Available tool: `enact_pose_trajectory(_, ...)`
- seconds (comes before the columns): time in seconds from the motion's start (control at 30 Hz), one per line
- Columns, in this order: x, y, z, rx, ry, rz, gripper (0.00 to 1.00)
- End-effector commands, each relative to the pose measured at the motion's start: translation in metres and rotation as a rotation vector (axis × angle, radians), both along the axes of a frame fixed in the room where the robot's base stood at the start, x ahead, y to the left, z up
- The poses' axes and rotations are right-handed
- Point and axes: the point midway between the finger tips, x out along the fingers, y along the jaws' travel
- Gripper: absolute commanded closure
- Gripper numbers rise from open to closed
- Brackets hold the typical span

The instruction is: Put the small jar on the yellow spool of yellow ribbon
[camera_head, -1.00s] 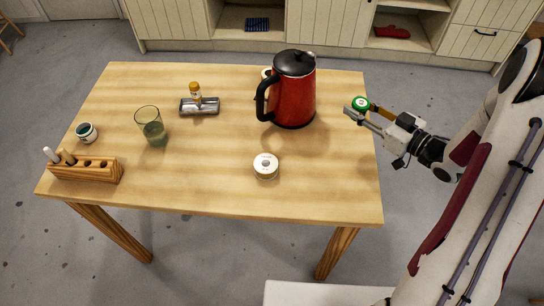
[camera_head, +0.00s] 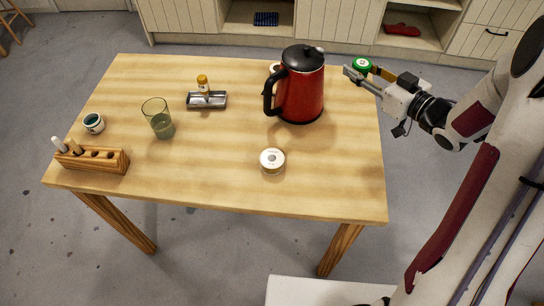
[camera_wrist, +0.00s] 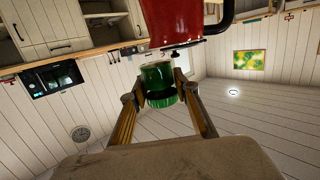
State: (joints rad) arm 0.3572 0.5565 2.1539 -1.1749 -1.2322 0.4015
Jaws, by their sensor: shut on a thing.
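My gripper (camera_head: 362,72) is shut on a small green jar (camera_head: 362,66) and holds it in the air near the table's back right corner. In the wrist view the green jar (camera_wrist: 158,84) sits between both fingers. A spool with a white top and a thin yellowish edge (camera_head: 272,160) lies flat on the front middle of the table, well away from my gripper. A second pale round thing (camera_head: 275,68) is mostly hidden behind the kettle; I cannot tell its ribbon colour.
A red kettle (camera_head: 302,92) with a black lid stands left of my gripper. The table (camera_head: 215,185) also bears a green glass (camera_head: 158,120), a metal holder with an orange-capped bottle (camera_head: 207,100), a dark-topped white jar (camera_head: 93,123) and a wooden rack (camera_head: 90,159). Around the front spool is clear.

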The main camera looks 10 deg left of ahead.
Motion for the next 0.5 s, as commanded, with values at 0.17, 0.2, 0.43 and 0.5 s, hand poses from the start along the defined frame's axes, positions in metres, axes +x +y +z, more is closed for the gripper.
enact_pose_trajectory(0.17,0.014,0.028,0.012,-0.001,-0.002,-0.042,0.93)
enact_pose_trajectory(0.2,0.017,0.034,0.015,0.000,-0.003,-0.053,0.93)
enact_pose_trajectory(0.43,0.030,0.065,0.025,0.000,-0.001,-0.123,0.93)
enact_pose_trajectory(0.5,0.032,0.073,0.028,0.001,-0.002,-0.143,0.93)
